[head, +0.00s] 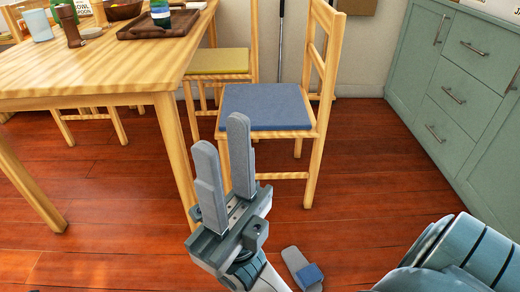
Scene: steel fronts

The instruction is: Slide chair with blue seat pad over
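The chair with the blue seat pad (275,108) is a light wooden chair right of the table's near corner. Its back (319,75) is on the right side and its open seat side faces the table. My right gripper (221,132) is in front of the chair in the head view, its two grey fingers apart and pointing up the picture. Nothing shows between the fingers. One finger overlaps the front left of the blue pad and hides part of the chair's near side; I cannot tell whether it touches. My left gripper is not in view.
The wooden table (110,62) stands at left, bearing a tray (158,27), cup, mill and bowl. A chair with a yellow pad (218,62) stands behind. Green cabinets (455,75) line the right. Floor right of the chair is clear.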

